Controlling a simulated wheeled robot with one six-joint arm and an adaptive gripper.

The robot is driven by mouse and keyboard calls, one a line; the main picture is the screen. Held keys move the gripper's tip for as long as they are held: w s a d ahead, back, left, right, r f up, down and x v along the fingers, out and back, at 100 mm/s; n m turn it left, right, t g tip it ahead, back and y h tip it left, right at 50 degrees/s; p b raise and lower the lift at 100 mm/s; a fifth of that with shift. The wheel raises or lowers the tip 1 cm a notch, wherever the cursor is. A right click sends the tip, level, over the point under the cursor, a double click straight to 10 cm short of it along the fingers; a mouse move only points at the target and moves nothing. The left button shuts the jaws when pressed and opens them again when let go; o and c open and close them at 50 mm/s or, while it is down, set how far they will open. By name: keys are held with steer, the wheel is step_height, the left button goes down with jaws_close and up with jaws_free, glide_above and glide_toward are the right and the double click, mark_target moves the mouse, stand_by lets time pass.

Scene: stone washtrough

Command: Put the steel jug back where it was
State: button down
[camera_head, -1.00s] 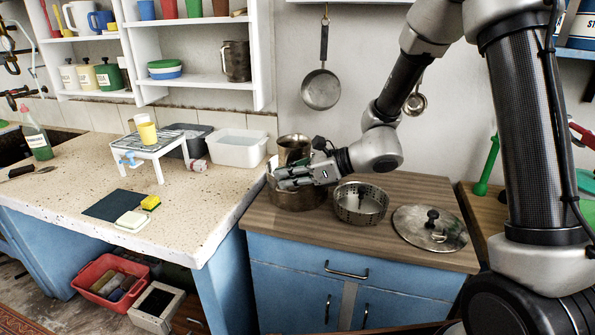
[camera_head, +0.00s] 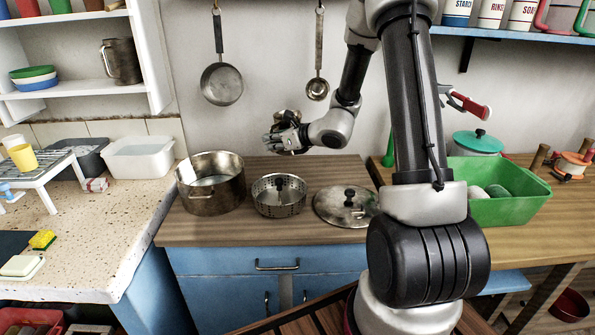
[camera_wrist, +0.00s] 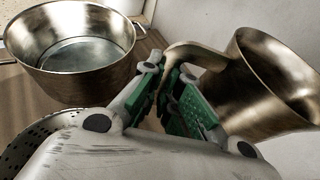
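The steel jug (camera_wrist: 262,85) is large at the right of the wrist view, its metal tinted brownish, its wide mouth open. My gripper (camera_wrist: 172,88) is shut on its handle, with the green finger pads at either side. In the head view my gripper (camera_head: 280,137) is in front of the jug (camera_head: 288,116) and hides most of it. The jug is in the air near the wall, above the back of the wooden counter (camera_head: 325,172), behind the strainer.
A large pot (camera_head: 215,190), a perforated strainer (camera_head: 279,197) and a lid (camera_head: 345,207) stand on the counter. A pan (camera_head: 221,84) and a ladle (camera_head: 317,88) hang on the wall. Another metal jug (camera_head: 121,62) stands on the white shelf. A green tub (camera_head: 515,208) is at right.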

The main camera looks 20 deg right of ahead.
steer(key=shift+m+t+h, duration=0.3)
steer(key=shift+m+h, duration=0.4)
steer(key=shift+h, duration=0.1)
steer(key=d, duration=0.2)
steer(key=w+d, duration=0.1)
steer(key=w+d+f, duration=0.1)
steer(key=d, duration=0.1)
steer(key=shift+d, duration=0.35)
step_height(320, 180, down, 5)
steer(key=shift+d+f, duration=0.1)
steer(key=shift+d, duration=0.05)
steer(key=shift+f, duration=2.25)
steer(key=shift+f, duration=0.15)
steer(key=c, duration=1.6)
jaws_free()
steer(key=shift+c, duration=0.2)
